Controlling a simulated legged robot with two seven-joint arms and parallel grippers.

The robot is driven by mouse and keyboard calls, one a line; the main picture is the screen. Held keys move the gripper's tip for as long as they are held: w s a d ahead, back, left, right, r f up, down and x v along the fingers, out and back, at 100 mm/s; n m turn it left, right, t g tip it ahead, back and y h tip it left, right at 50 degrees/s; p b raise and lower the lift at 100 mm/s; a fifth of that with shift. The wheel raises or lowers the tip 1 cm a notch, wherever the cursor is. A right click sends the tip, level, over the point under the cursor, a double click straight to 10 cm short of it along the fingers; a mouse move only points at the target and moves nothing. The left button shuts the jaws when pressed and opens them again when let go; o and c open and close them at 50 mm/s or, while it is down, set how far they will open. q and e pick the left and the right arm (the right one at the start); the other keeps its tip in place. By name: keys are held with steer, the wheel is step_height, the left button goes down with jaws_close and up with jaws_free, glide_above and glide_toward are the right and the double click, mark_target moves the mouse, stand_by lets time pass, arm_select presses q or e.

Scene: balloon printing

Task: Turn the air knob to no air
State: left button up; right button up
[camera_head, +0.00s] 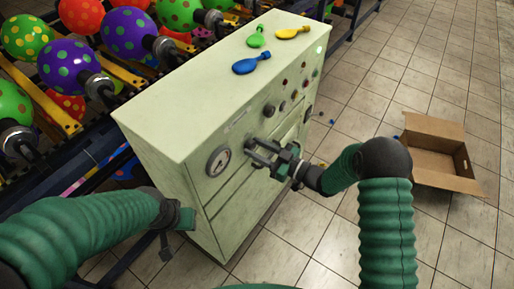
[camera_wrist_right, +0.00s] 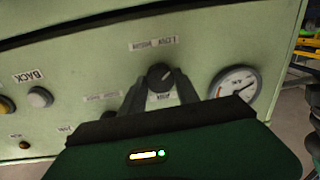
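The pale green machine cabinet (camera_head: 190,105) has knobs, buttons and a round gauge (camera_head: 218,161) on its front. In the right wrist view a dark round knob (camera_wrist_right: 160,77) sits beside the gauge (camera_wrist_right: 236,86), near a small label strip. I take it as the air knob; its setting is not readable. My right gripper (camera_head: 256,152) is at the panel, fingers apart. In the wrist view its fingers (camera_wrist_right: 160,92) stand on either side of the knob; contact is unclear. My left gripper (camera_head: 178,218) hangs by the cabinet's left side, its fingers not clear.
Another dark knob (camera_head: 268,110) sticks out farther along the panel. Green, blue (camera_head: 251,63) and yellow flat balloons lie on the cabinet top. Spotted balloons (camera_head: 125,34) fill the rack behind. An open cardboard box (camera_head: 436,150) stands on the tiled floor at the right.

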jaws_close()
steer(key=shift+n+b, duration=0.35)
steer(key=shift+n, duration=0.35)
steer(key=o, duration=0.7)
jaws_free()
steer(key=v, duration=1.7)
steer(key=shift+w, duration=0.1)
